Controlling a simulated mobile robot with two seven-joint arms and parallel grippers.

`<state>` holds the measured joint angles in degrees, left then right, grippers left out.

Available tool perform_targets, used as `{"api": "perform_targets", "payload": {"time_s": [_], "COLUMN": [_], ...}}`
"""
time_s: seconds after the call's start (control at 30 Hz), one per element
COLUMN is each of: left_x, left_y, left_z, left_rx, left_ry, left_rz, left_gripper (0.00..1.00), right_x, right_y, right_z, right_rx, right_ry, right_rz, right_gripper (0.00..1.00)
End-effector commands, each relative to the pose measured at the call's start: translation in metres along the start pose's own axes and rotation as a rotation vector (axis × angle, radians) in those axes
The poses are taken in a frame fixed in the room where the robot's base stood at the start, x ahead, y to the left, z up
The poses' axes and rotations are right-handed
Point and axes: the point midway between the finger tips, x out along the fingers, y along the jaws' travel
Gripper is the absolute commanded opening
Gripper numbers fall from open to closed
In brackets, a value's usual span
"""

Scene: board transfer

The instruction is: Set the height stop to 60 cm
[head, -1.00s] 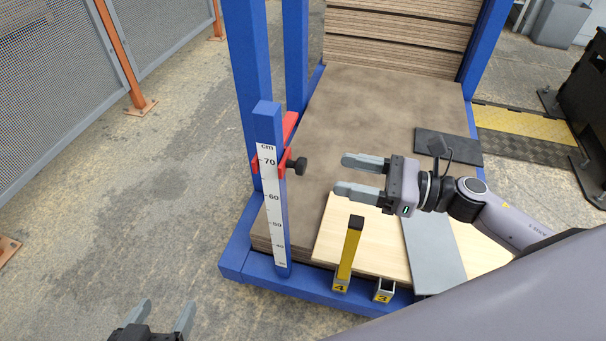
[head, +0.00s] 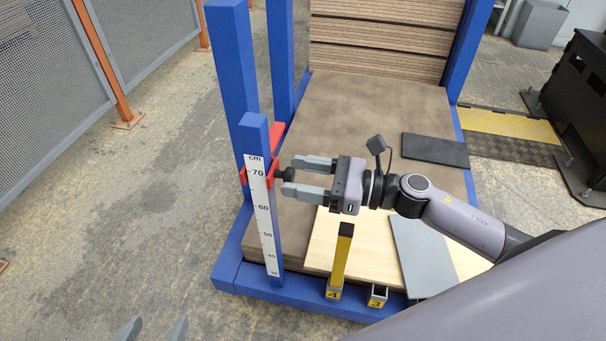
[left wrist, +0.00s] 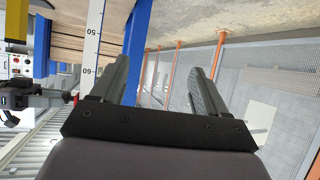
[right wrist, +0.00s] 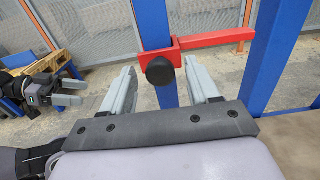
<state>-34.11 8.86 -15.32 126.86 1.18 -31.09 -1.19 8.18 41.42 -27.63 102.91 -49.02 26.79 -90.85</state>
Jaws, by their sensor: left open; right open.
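The red height stop (head: 276,140) is clamped around a blue post (head: 254,130) and sits at about the 70 mark of the white cm scale (head: 264,220). Its black knob (head: 284,174) faces my right gripper (head: 291,176). In the right wrist view, the red stop (right wrist: 205,40) and round knob (right wrist: 160,71) appear between the open fingers (right wrist: 159,66), with a gap on each side. My left gripper (head: 156,325) is open and empty, low at the front left. The left wrist view shows the scale's 50 and 60 marks (left wrist: 91,50) beside its open fingers (left wrist: 158,66).
Brown boards (head: 375,110) lie on the blue frame (head: 300,298) behind the post. A yellow upright (head: 341,258) stands in holder 4 at the front, beside holder 3 (head: 377,296). A mesh fence (head: 150,45) stands at left; the floor before it is clear.

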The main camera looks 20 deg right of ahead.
Motion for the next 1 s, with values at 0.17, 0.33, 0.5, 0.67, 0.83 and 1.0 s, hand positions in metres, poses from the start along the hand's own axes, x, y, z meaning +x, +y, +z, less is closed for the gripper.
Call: {"api": "perform_targets", "payload": {"time_s": [0.17, 0.33, 0.5, 0.67, 0.83, 1.0], "left_x": [0.000, 0.000, 0.006, 0.019, 0.029, 0.034], "left_y": [0.000, 0.000, 0.002, 0.017, 0.030, 0.038], "left_z": [0.000, 0.001, 0.012, 0.001, 0.000, -0.002], "left_rx": [0.000, 0.000, -0.016, -0.066, -0.131, -0.177], "left_ry": [-0.001, -0.001, -0.001, 0.053, 0.082, 0.096], "left_rz": [0.000, -0.001, 0.011, 0.072, 0.137, 0.184], "left_gripper": [0.74, 0.74, 0.74, 0.74, 0.74, 0.74], "right_x": [0.000, 0.000, 0.000, 0.000, 0.000, 0.000], "right_y": [0.000, 0.000, 0.000, 0.001, 0.001, 0.001], "right_z": [0.000, 0.000, -0.014, -0.037, -0.058, -0.068], "right_rx": [0.000, 0.001, 0.001, 0.002, 0.003, 0.002], "right_ry": [-0.001, -0.001, -0.001, 0.000, 0.001, 0.001], "right_rz": [0.000, 0.000, 0.000, 0.001, 0.001, 0.001], "right_gripper": [0.18, 0.00, 0.00, 0.00, 0.00, 0.00]}}
